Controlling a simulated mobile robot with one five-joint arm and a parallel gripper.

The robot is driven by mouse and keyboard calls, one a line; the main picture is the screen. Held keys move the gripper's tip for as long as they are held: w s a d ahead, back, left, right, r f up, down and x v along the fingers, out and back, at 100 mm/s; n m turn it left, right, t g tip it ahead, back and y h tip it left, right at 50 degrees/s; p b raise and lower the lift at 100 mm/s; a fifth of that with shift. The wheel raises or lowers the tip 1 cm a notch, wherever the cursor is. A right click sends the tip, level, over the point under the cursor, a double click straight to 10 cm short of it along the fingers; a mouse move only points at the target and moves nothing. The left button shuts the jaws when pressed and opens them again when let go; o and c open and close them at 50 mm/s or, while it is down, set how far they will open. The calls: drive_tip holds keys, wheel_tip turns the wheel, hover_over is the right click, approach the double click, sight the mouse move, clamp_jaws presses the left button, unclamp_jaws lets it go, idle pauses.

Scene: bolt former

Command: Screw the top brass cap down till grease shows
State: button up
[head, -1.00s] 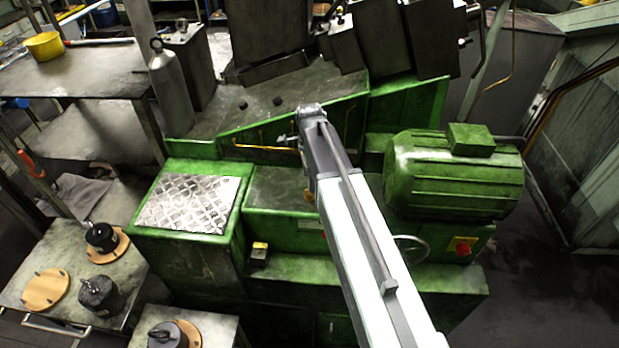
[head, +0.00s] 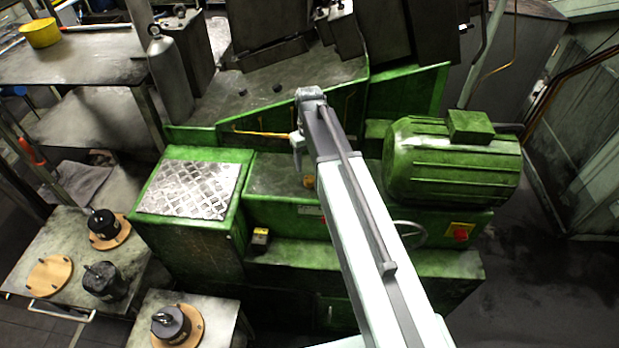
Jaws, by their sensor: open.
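My gripper (head: 298,146) is at the end of my white arm, in front of the green machine (head: 205,250). Its jaws are open and point downward, with nothing seen between them. A small brass-coloured piece (head: 309,182) shows just below the gripper, at the left edge of my arm. I cannot tell whether it is the top brass cap, nor whether the gripper touches it. No grease can be made out. My arm hides part of the machine's front behind it.
A green motor (head: 450,165) stands right of my arm, with a handwheel (head: 409,235) and red button (head: 460,236) below. A tread plate (head: 190,190) covers the left block. Small tables at lower left hold black parts (head: 105,282) and wooden discs (head: 50,274). Floor at right is clear.

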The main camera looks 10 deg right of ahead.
sight(309, 178)
drive_tip(key=n, duration=0.3)
drive_tip(key=shift+f, duration=0.25)
wheel_tip(309, 178, down, 8)
drive_tip(key=b, duration=0.8)
clamp_jaws()
